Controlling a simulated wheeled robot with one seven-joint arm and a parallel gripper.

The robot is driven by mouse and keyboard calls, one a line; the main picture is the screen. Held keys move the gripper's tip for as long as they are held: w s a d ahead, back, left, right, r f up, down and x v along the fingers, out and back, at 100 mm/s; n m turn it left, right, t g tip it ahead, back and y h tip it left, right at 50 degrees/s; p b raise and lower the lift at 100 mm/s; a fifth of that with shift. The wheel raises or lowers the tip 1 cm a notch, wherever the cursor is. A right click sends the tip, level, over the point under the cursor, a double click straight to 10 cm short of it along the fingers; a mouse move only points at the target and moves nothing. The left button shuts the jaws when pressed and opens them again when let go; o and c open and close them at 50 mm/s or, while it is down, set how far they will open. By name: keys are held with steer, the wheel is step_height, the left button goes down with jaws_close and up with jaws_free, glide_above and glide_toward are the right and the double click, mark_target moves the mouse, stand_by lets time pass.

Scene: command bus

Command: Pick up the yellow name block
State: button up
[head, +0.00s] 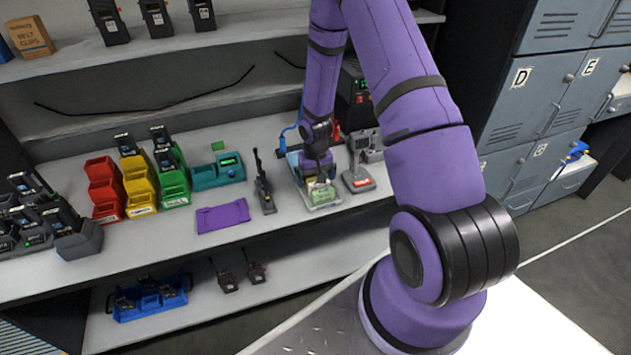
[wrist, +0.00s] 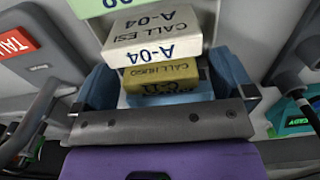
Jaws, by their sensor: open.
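The yellow name block (wrist: 161,78) shows in the wrist view, marked "CALL HUGO". It lies partly under or behind a white name block (wrist: 153,37) marked "CALL ESI A-04", with a light blue surface below it. A green name block (wrist: 95,6) is at the top edge. In the head view the green block (head: 326,194) lies in a pale tray (head: 324,206), and I cannot make out the yellow block there. My gripper (head: 320,170) is open and low over this tray. I cannot tell whether its fingers touch the yellow block.
A grey device with a red label (head: 358,180) stands close right of the tray. A dark handheld radio (head: 263,185) stands to its left. Grey lockers (head: 540,95) stand at right.

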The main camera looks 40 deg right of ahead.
steer(key=c, duration=1)
steer(key=shift+r, duration=0.15)
